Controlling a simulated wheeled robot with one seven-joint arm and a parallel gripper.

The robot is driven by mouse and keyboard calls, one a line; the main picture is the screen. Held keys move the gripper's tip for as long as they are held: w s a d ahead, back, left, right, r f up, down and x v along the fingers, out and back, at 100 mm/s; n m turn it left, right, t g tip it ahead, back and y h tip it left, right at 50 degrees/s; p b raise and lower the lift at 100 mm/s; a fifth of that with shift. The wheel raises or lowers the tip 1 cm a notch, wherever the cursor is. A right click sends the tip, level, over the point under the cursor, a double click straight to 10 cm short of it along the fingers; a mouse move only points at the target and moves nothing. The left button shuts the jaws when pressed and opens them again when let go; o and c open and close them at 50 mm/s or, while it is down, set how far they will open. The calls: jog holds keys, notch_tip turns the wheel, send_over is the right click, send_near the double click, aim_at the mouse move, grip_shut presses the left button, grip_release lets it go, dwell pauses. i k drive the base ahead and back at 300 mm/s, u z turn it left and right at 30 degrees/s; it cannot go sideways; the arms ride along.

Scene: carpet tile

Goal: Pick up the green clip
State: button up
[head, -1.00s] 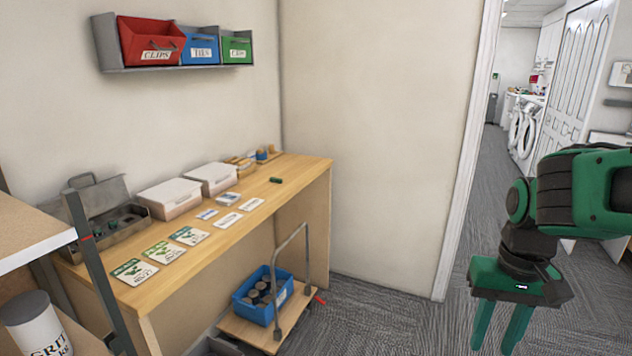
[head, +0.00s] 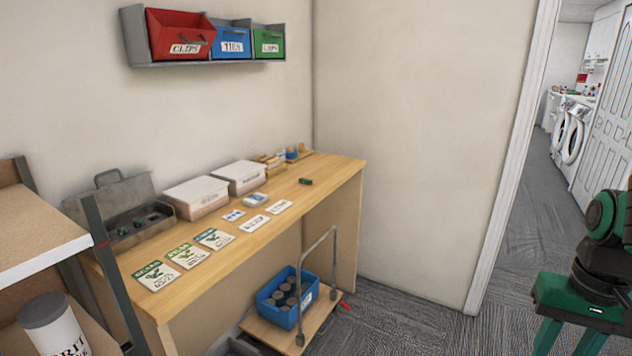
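A small dark green clip (head: 305,181) lies on the wooden workbench (head: 335,178), near its far right end. It is apart from the cards and boxes around it. My gripper (head: 566,345) is at the lower right of the head view, well to the right of the bench and far from the clip. Its two green fingers point down with a gap between them, and nothing shows between them. The fingertips are cut off by the bottom edge.
White boxes (head: 196,197), several cards (head: 214,238) and an open grey toolbox (head: 127,226) occupy the bench. A trolley (head: 262,326) with a blue bin (head: 272,302) stands below. Wall bins (head: 231,44) hang above. Carpet (head: 420,325) is clear right of the bench.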

aim_at(302, 180)
jog(key=i, duration=1.1)
jog(key=z, duration=0.2)
jog(key=k, duration=1.15)
jog(key=z, duration=0.95)
jog(key=i, duration=2.1)
jog(key=u, duration=1)
jog(key=i, duration=0.5)
jog(key=u, duration=0.3)
